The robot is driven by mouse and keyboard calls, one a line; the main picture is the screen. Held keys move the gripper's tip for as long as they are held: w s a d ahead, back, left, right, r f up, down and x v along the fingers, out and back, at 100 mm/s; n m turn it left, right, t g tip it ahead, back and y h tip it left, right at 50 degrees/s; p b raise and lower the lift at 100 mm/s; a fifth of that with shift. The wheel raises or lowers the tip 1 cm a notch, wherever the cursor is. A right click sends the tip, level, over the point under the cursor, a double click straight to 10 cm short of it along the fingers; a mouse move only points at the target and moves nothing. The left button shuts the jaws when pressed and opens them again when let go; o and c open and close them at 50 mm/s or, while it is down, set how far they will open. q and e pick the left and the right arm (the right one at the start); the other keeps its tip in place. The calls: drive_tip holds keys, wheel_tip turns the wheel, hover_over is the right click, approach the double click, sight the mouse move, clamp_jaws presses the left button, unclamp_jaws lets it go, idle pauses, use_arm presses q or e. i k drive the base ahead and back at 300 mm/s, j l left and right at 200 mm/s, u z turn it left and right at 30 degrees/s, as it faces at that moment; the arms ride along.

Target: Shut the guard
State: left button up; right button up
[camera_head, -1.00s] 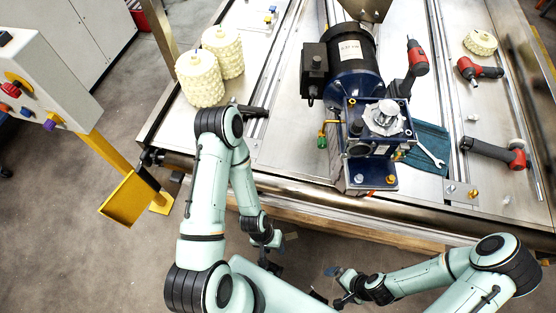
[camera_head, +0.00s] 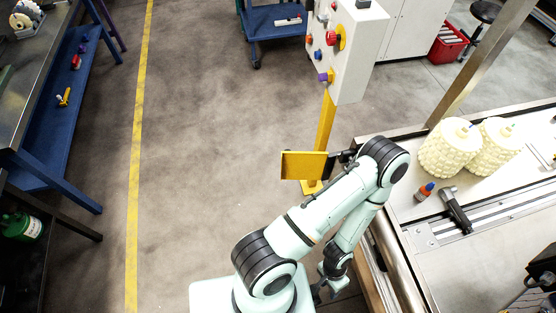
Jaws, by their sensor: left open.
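My left arm passes just right of the plate and bends back down. My left gripper (camera_head: 326,293) hangs low beside the conveyor's front side, open and empty, well below the plate and apart from it. My right gripper is out of view.
A white control box (camera_head: 347,50) with coloured knobs tops the post. Two cream knobbly rolls (camera_head: 448,148), a small bottle (camera_head: 425,191) and a dark-handled tool (camera_head: 456,210) are on the conveyor table. A blue workbench (camera_head: 60,120) stands far left. Floor between is clear.

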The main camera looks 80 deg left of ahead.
sight(294, 165)
drive_tip(key=j+u, duration=0.25)
drive_tip(key=u, duration=0.2)
drive_tip(key=j+u, duration=0.25)
drive_tip(key=u, duration=0.25)
drive_tip(key=l+u, duration=0.2)
drive_tip(key=u, duration=0.2)
drive_tip(key=k+l+u, duration=0.1)
drive_tip(key=u, duration=0.3)
drive_tip(key=k+l+u, duration=0.15)
drive_tip(key=u, duration=0.2)
drive_tip(key=k+l+u, duration=0.1)
drive_tip(key=u, duration=0.3)
drive_tip(key=i+j+z, duration=0.2)
drive_tip(key=i+j, duration=0.2)
drive_tip(key=j, duration=0.2)
drive_tip(key=i+j+z, duration=0.2)
drive_tip(key=i+j, duration=0.15)
drive_tip(key=j, duration=0.3)
drive_tip(key=i+j+z, duration=0.1)
drive_tip(key=j, duration=0.25)
drive_tip(key=i+j+z, duration=0.1)
drive_tip(key=j, duration=0.25)
drive_tip(key=i, duration=0.1)
